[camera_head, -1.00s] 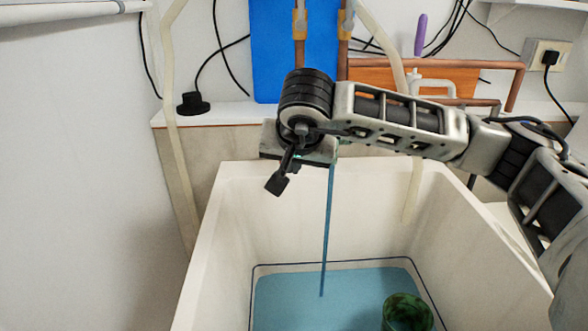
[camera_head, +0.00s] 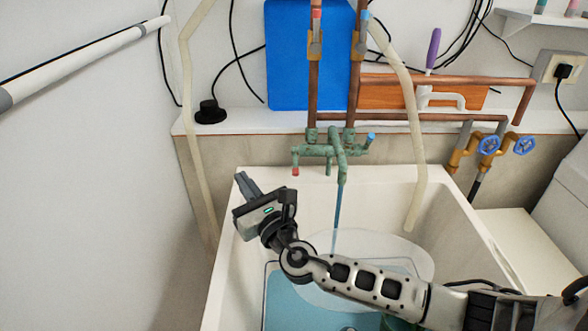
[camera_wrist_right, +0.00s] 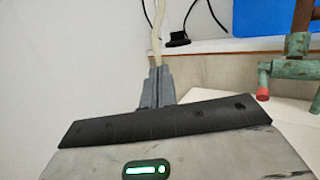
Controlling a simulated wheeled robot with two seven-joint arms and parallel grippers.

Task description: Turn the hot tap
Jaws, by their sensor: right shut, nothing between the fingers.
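The green, weathered mixer tap (camera_head: 322,150) is on the back wall above the sink. Its red-tipped hot handle (camera_head: 295,170) points down at its left end, and also shows at the right of the right wrist view (camera_wrist_right: 263,94). The blue-tipped cold handle (camera_head: 370,138) is at its right. Blue water (camera_head: 337,210) runs from the spout. My right gripper (camera_head: 243,179) is shut and empty, left of and slightly below the hot handle, apart from it. Its closed fingers show in the wrist view (camera_wrist_right: 158,76). My left gripper is not in view.
The white sink (camera_head: 222,270) holds blue water, and my right arm crosses over it. A pale hose (camera_head: 415,150) hangs at its right and another (camera_head: 190,110) at its left. Blue valve wheels (camera_head: 488,145) are at the right.

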